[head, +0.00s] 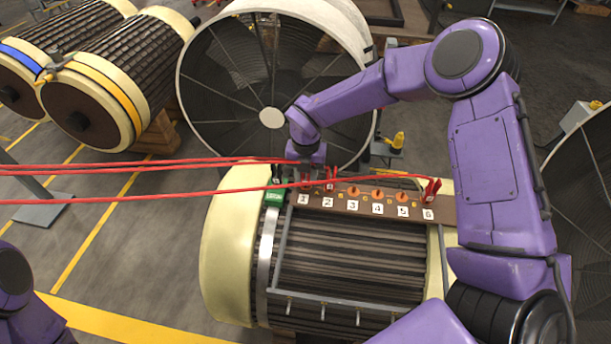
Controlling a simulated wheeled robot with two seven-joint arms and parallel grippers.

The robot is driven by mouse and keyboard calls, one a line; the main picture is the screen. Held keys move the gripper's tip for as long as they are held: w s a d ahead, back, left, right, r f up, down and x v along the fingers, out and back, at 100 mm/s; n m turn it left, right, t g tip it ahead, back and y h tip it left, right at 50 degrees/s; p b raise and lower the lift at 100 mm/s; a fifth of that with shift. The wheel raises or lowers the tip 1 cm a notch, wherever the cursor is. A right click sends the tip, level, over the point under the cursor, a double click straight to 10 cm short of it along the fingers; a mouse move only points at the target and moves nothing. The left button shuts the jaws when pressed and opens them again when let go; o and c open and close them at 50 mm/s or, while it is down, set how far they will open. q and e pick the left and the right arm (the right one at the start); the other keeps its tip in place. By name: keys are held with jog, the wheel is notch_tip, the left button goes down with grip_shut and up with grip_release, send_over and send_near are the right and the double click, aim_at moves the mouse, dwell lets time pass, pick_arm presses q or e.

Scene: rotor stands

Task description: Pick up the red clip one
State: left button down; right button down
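A brown terminal strip (362,207) on top of the rotor carries white number tags 1 to 6. Red at the tag 1 end (306,184) sits directly under my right gripper (305,176); the gripper partly hides it, so I cannot tell its outline or whether the fingers grip it. Another red clip (331,178) stands just to the right, and a third red clip (432,188) stands at the tag 6 end. Red cables run from the clips to the left. My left arm shows only at the lower left corner; its gripper is outside the view.
The clips sit on a cream-ended rotor (228,250) with a metal frame. Orange posts (377,194) stand between the red clips. A large fan-like ring (270,75) stands close behind. Red cables (130,168) cross the left side.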

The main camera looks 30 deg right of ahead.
jog(key=shift+r, duration=0.45)
jog(key=s+a+r+b, duration=0.1)
jog(key=s+a+r, duration=0.4)
jog(key=s+r, duration=0.7)
jog(key=shift+s+a, duration=0.15)
jog(key=shift+s, duration=0.35)
